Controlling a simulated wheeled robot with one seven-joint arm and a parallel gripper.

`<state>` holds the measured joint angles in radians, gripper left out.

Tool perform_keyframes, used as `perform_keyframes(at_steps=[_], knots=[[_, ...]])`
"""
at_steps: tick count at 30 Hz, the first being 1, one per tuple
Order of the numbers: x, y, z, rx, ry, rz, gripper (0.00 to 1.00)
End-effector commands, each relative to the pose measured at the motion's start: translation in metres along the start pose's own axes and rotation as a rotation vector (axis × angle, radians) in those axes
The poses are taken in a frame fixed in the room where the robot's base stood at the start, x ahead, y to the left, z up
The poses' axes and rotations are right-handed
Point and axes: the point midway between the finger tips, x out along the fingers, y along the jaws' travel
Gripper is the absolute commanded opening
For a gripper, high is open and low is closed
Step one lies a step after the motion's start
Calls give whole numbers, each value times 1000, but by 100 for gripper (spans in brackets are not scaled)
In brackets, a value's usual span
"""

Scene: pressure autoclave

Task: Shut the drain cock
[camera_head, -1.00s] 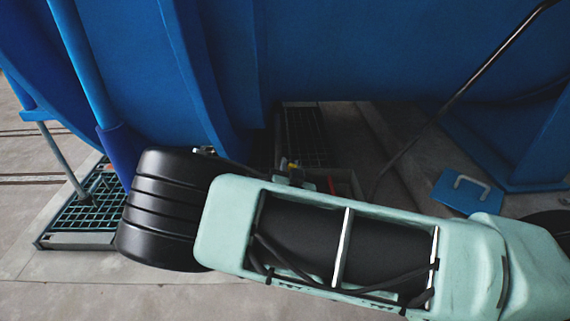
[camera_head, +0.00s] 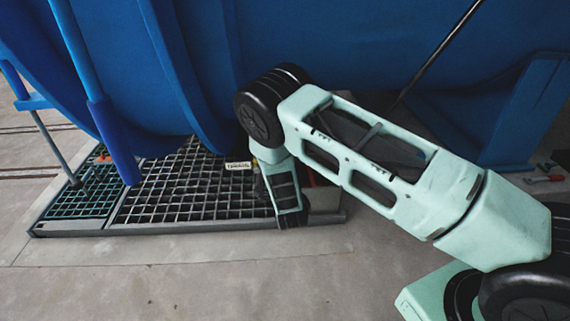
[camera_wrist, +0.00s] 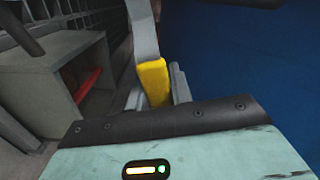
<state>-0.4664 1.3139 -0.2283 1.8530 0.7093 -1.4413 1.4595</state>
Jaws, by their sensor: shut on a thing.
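The drain cock's yellow handle (camera_wrist: 154,82) shows in the middle of the wrist view, with a grey metal bar running up from it. My gripper (camera_wrist: 156,98) is shut on the yellow handle, with a grey finger at each side of it. The valve body and pipe below the handle are hidden by my gripper's housing. In the head view my arm folds down beside the blue vessel, and I cannot clearly make out the fingers or the handle there.
The blue vessel (camera_head: 330,50) fills the back and stands close to my arm. A floor grating (camera_head: 180,190) lies below it. A small label plate (camera_head: 238,165) is left of my wrist. A red part (camera_wrist: 88,85) sits in a grey box-like recess. The front floor is clear.

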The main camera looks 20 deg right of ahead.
Motion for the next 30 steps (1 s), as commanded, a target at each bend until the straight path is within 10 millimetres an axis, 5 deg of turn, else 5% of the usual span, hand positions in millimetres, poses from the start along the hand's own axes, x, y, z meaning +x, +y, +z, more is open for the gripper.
perform_keyframes(at_steps=[12,30], knots=[[1,23,5,249,-2,3,0],[1,28,7,310,-5,4,0]])
